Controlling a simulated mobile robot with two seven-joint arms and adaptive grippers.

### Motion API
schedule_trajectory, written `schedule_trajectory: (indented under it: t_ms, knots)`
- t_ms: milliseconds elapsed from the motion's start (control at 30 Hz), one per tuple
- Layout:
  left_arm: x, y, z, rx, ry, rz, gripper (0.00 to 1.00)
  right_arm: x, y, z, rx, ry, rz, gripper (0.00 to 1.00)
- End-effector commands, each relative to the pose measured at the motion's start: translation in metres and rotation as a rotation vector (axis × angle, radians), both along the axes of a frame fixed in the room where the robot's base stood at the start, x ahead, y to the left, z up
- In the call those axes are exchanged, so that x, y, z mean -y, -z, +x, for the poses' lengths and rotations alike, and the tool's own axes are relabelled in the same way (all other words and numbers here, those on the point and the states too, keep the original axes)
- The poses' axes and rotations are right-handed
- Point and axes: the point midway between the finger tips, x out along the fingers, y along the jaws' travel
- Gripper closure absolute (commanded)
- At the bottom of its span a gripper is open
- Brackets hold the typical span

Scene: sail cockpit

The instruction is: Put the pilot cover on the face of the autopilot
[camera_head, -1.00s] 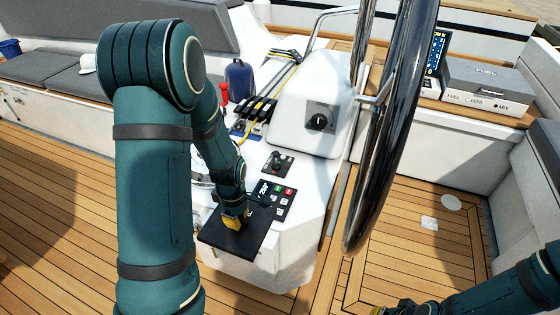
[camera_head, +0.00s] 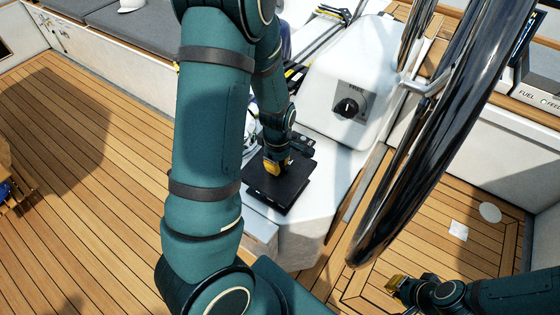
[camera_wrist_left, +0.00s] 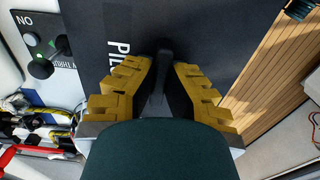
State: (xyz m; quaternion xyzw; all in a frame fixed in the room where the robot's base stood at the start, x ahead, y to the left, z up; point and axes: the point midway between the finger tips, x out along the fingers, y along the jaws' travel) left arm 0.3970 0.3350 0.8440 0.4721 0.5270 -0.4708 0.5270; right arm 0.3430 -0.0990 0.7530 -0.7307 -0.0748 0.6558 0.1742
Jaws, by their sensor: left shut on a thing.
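The pilot cover (camera_head: 268,190) is a flat black square plate. My left gripper (camera_head: 276,163) is shut on the raised grip at its middle, and the cover hangs over the front part of the white console. In the left wrist view the cover (camera_wrist_left: 215,35) shows part of a white "PIL" label, with the yellow fingers of my left gripper (camera_wrist_left: 163,75) on either side of its dark grip. The autopilot face is not visible now; the cover and my arm block that area. I cannot tell whether the cover touches it. My right gripper (camera_head: 404,288) is low at the right, its fingers unclear.
A switch panel (camera_wrist_left: 45,45) lies beside the cover in the wrist view. Open teak floor (camera_head: 110,190) is at the left.

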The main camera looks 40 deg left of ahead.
Motion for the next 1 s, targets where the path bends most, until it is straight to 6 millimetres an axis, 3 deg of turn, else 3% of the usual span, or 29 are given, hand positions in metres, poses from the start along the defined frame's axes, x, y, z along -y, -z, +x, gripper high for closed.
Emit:
schedule_trajectory:
  t_ms: [467, 1000]
  knots:
    - [0.0, 0.043, 0.0, 0.0, 0.001, 0.0, 1.0, 0.001, 0.043, 0.008, 0.019, 0.004, -0.004, 1.0]
    - [0.0, 0.052, 0.0, 0.001, 0.0, 0.0, 1.0, 0.001, 0.047, 0.01, 0.023, 0.006, -0.004, 1.0]
